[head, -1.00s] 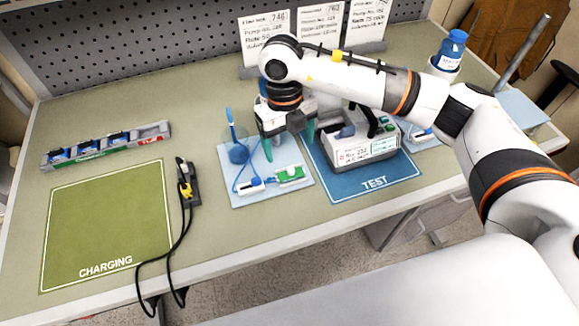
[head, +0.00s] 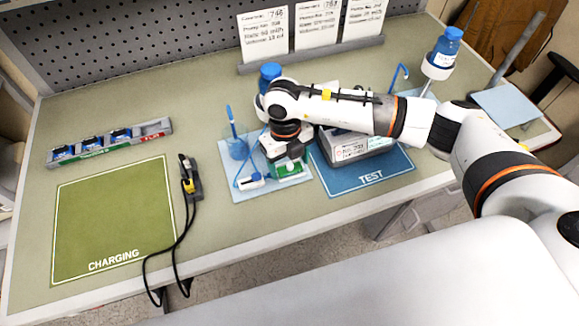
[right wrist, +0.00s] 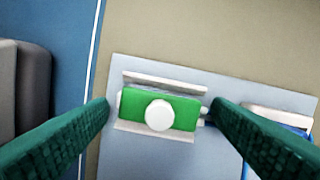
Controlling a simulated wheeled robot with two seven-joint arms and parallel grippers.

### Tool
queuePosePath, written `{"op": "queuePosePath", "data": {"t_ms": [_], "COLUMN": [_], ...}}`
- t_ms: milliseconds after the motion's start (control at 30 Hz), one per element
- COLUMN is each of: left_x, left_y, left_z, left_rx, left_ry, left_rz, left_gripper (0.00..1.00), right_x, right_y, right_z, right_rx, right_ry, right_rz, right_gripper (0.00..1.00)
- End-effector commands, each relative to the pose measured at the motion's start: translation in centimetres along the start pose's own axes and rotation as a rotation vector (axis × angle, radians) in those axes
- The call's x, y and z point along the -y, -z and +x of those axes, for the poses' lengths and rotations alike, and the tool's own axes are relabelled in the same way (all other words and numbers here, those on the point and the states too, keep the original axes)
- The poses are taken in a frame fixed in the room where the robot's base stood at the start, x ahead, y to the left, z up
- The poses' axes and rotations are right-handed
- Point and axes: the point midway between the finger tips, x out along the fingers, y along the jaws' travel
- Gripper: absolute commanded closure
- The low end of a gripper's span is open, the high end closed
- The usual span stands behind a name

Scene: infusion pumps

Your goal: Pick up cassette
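The cassette (right wrist: 185,107) is a green block with a round white knob. It sits between two pale rails on a light blue tray (right wrist: 215,82). In the head view the cassette (head: 288,169) is at the tray's right front, partly covered by my right gripper (head: 283,152). My right gripper is right above it, pointing down. In the right wrist view its two green fingers stand open on either side of the cassette, with gaps showing. Whether the fingertips reach down to cassette height is hard to tell. My left gripper is not in view.
A grey pump (head: 352,148) on the blue TEST mat (head: 370,180) stands just right of the tray. Blue tubing and a white connector (head: 250,182) lie left of the cassette. A black clamp with cable (head: 190,180) lies further left. The green CHARGING mat (head: 110,220) is bare.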

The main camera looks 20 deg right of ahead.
Motion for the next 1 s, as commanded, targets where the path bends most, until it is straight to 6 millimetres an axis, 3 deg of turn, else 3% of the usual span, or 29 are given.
{"op": "queuePosePath", "data": {"t_ms": [33,200,567,1000], "left_x": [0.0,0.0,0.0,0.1], "left_y": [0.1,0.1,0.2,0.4], "left_z": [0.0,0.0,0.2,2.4], "left_rx": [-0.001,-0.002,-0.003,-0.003], "left_ry": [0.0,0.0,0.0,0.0], "left_rz": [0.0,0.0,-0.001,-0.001], "left_gripper": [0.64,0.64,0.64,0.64], "right_x": [0.0,0.0,0.0,-0.1], "right_y": [0.0,0.0,0.0,-0.9], "right_z": [0.0,0.0,-0.5,-8.2], "right_rx": [0.0,0.0,-0.001,-0.004], "right_ry": [0.0,0.0,0.001,0.0], "right_rz": [0.0,0.0,0.001,0.0], "right_gripper": [0.35,0.58,0.58,0.58]}}
